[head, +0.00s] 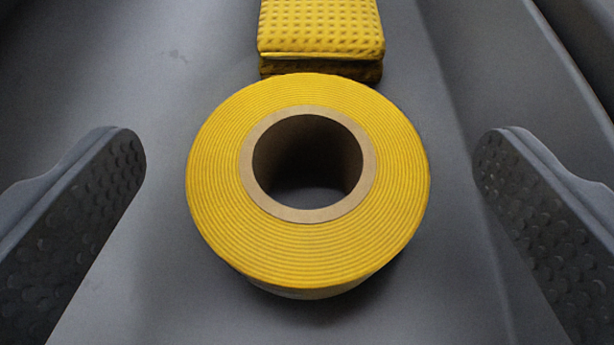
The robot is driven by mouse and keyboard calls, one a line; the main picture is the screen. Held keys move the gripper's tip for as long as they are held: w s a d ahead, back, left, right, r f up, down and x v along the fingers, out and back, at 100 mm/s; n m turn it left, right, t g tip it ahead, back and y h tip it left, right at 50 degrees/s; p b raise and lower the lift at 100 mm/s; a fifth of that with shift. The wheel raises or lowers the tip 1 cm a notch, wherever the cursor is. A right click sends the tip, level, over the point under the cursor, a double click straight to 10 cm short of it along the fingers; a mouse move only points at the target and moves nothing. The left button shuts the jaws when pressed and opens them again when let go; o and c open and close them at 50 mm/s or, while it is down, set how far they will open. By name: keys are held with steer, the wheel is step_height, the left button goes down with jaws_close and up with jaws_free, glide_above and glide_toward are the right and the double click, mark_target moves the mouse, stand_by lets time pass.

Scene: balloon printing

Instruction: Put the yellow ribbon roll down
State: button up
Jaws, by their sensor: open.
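The yellow ribbon roll (215,180) lies flat on a grey surface in the middle of the head view. Its cardboard core faces up, and the grey surface shows through the hole. My gripper (308,165) is open, with one dark, dimpled finger on each side of the roll. There is a clear gap between each finger and the roll, so neither touches it.
A yellow textured block (320,28) lies just beyond the roll, at the top of the view; the roll's far edge overlaps it in the picture, and I cannot tell if they touch. The grey surface (130,240) is bare to the left. A raised grey edge (570,70) runs along the right.

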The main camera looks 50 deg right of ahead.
steer(key=p+v, duration=0.2)
steer(key=v, duration=1)
steer(key=shift+r+p, duration=0.25)
steer(key=shift+p, duration=0.1)
steer(key=w+a+r+n+t+y, duration=0.25)
steer(key=w+a+r, duration=0.25)
steer(key=a+r, duration=0.75)
steer(key=w+a+r+n+t+y, duration=0.2)
steer(key=w+a+r+y, duration=0.2)
steer(key=a+r, duration=0.8)
steer(key=s+a+r+n+y, duration=0.1)
steer(key=s+r, duration=0.4)
steer(key=r, duration=0.5)
steer(key=s+a+r+n+t+y, duration=0.1)
steer(key=s+a+r, duration=0.3)
steer(key=r, duration=0.6)
steer(key=s+a+r+n+t+y, duration=0.1)
steer(key=s+a+r+n, duration=0.1)
steer(key=s+r, duration=0.6)
step_height(320, 180, up, 3)
steer(key=shift+s+a+r+n+y, duration=0.15)
steer(key=shift+s+a+n+y, duration=0.15)
steer(key=shift+n, duration=0.35)
steer(key=shift+w, duration=0.1)
